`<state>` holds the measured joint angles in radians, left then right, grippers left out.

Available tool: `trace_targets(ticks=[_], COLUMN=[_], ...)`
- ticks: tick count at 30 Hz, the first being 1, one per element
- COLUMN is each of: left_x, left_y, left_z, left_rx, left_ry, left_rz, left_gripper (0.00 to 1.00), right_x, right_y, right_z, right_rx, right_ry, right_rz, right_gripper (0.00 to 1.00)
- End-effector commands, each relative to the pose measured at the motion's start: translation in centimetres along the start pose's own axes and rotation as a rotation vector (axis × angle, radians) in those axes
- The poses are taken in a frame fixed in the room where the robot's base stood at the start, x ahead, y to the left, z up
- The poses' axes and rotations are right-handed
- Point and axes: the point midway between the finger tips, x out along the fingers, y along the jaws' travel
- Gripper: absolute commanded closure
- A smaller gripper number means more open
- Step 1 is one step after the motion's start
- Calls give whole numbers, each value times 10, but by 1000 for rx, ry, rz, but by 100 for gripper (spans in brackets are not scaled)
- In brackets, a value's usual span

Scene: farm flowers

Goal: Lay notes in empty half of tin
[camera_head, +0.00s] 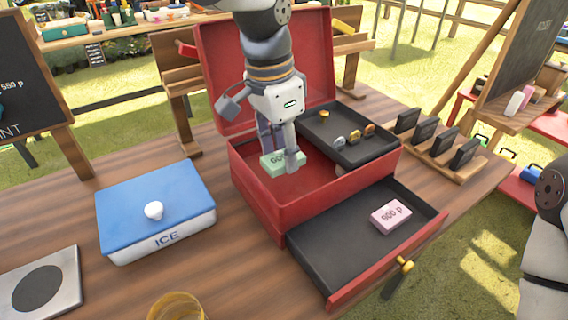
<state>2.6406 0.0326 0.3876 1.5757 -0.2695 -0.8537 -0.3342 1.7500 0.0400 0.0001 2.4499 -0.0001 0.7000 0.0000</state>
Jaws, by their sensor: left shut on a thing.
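The red tin (262,201) stands open on the table with its lid tilted back. A black tray with several coins (346,138) fills the right half of its top. The left half is a bare red compartment (312,186). My left gripper (285,150) reaches down into that half and is shut on a green bundle of notes (270,163). The bundle is partly hidden by the fingers, and I cannot tell whether it touches the floor. A pink bundle marked 500 P (391,216) lies in the pulled-out lower drawer (345,245). My right gripper is out of view.
A blue-lidded ICE box (155,208) stands left of the tin. A grey plate with a dark disc (40,288) and a yellow cup (176,306) are near the front. Dark card holders (437,142) stand at right. The open drawer juts out over the table's front.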

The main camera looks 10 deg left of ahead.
Motion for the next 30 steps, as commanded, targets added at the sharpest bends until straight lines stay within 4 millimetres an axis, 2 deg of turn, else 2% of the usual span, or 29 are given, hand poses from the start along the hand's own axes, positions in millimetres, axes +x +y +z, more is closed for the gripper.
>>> trace_targets(ticks=[1,5,10,20,21,23,30], left_x=[10,21,48,51,51,51,51], left_y=[-3,-10,-10,-10,-10,-10,-10], left_z=[-2,-6,-3,-3,-3,-3,-3], left_rx=[0,0,1,1,1,1,0], left_ry=[-6,-5,-2,0,1,1,1], left_rz=[6,4,1,-1,-1,-1,-1], left_gripper=[89,89,89,89,61,48,46], right_x=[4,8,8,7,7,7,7], right_y=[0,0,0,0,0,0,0], right_z=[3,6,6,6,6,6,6], right_rx=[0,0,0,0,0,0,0], right_ry=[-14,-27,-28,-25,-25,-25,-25], right_rz=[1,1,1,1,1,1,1], right_gripper=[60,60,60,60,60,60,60])
